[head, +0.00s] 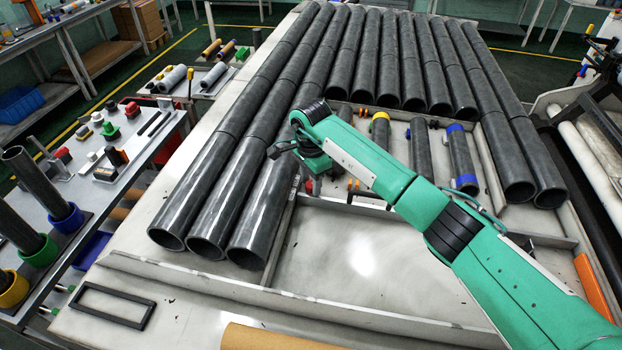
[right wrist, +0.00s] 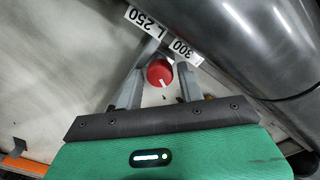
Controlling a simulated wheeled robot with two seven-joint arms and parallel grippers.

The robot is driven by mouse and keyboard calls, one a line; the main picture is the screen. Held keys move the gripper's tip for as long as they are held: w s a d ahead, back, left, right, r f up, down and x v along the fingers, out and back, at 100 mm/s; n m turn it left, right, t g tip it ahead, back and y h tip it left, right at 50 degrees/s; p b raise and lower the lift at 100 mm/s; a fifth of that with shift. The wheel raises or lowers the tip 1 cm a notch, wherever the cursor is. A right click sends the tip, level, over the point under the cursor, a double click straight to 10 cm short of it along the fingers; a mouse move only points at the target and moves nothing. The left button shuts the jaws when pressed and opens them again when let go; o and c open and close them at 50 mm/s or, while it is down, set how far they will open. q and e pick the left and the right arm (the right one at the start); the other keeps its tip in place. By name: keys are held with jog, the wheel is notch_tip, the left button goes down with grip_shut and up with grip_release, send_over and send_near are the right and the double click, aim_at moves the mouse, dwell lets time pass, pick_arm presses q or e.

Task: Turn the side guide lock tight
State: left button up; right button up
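The side guide lock looks to be the red round knob (right wrist: 160,72) with a white pointer line, seen in the right wrist view beside printed labels. My right gripper (right wrist: 159,84) has its two grey fingers on either side of the knob. The fingers are apart, with narrow gaps to the knob, so it looks open; I cannot tell if either finger touches. In the head view my right arm (head: 380,175) reaches over the table to the guide rail, and its wrist hides most of the fingers. My left gripper is not in view.
Long dark tubes (head: 215,150) lie on the table (head: 180,325), close to the right gripper. Labels reading L 250 (right wrist: 146,22) and 300 (right wrist: 187,51) sit by the knob. Shorter rollers with coloured ends (head: 461,155) lie to the right. The front tray area is clear.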

jog(key=c, duration=0.7)
